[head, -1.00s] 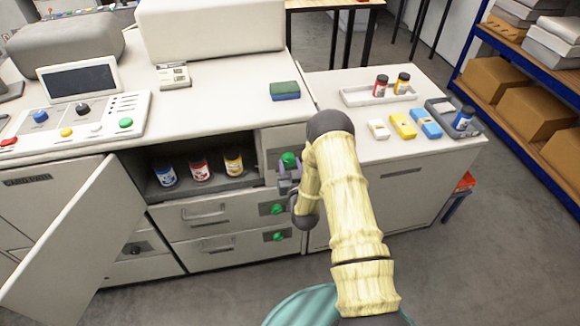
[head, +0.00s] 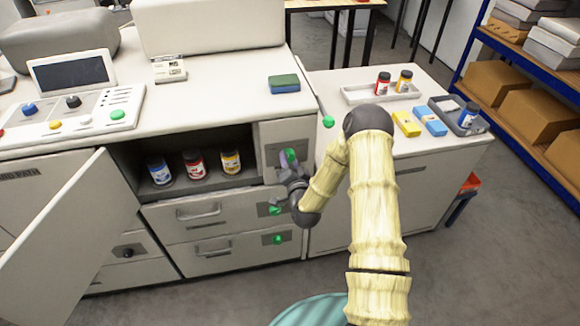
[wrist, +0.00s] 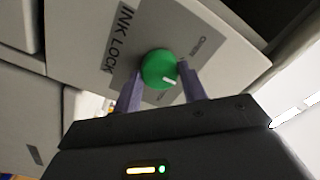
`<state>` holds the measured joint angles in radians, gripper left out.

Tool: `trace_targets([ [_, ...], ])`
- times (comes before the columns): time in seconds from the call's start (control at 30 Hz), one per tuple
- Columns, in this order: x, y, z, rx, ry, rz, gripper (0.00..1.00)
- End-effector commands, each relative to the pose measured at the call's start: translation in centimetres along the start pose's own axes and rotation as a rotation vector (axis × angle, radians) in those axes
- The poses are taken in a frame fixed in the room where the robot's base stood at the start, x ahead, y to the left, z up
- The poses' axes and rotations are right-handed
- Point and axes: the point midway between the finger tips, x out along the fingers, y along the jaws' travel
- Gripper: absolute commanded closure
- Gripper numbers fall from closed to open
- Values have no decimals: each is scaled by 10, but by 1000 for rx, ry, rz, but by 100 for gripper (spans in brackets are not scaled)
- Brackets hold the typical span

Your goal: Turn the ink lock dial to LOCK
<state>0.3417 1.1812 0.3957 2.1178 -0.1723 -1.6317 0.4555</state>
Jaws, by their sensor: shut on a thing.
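The green ink lock dial (wrist: 158,68) sits on a grey plate marked INK LOCK (wrist: 125,35). My gripper (wrist: 163,82) is shut on the dial, with one purple finger on each side. The dial's white mark points to the lower right in the wrist view. A small word, hard to read, stands on the plate to the dial's upper right. No LOCK position mark can be made out. In the head view the dial (head: 289,155) shows on the cabinet front, at the right of the open compartment, with my gripper (head: 289,165) tilted against it.
Two more green knobs (head: 275,210) (head: 278,239) sit below on the drawers. A green-tipped lever (head: 328,121) stands out at the right corner. An open cabinet door (head: 75,235) juts out at left. Ink jars (head: 194,164) stand in the open compartment.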

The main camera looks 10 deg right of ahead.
Motion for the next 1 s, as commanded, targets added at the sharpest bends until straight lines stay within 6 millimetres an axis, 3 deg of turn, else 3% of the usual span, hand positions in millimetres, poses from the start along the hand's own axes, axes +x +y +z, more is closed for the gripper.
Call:
trace_targets([
  [0.7, 1, 1, 1, 672, 1, -2, 81],
  [1.0, 1, -1, 0, 861, -1, -3, 81],
])
